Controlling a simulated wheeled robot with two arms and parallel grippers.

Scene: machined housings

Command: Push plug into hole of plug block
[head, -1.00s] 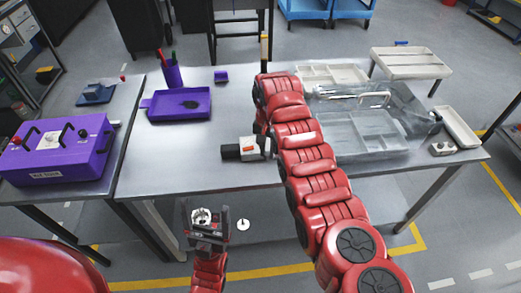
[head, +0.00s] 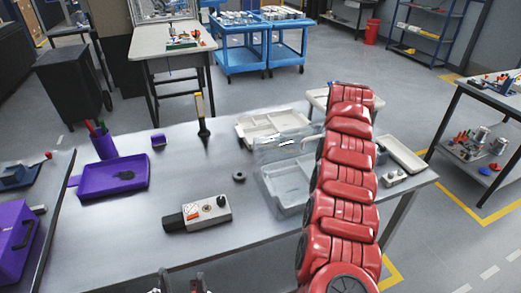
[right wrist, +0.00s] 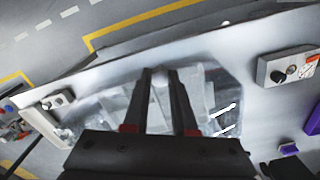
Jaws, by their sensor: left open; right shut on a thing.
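A pale block (head: 207,214) with a black end, a red label and a dark round spot lies on the table's front half. It looks like the plug block, and it also shows at the right of the right wrist view (right wrist: 292,66). My right gripper (right wrist: 160,72) is shut on a small pale piece (right wrist: 159,79), likely the plug, whose outline is unclear. It is over the clear tray, apart from the block. In the head view my right arm hides this gripper. My left gripper (head: 185,281) is open at the bottom edge, partly cut off.
A clear tray (head: 283,180) and a white divided tray (head: 262,128) stand right of centre. A small dark ring (head: 239,176) lies behind the block. A small pale two-knobbed block (head: 396,178) sits at the right edge. A purple tray (head: 113,179) is at left; the table's middle is mostly clear.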

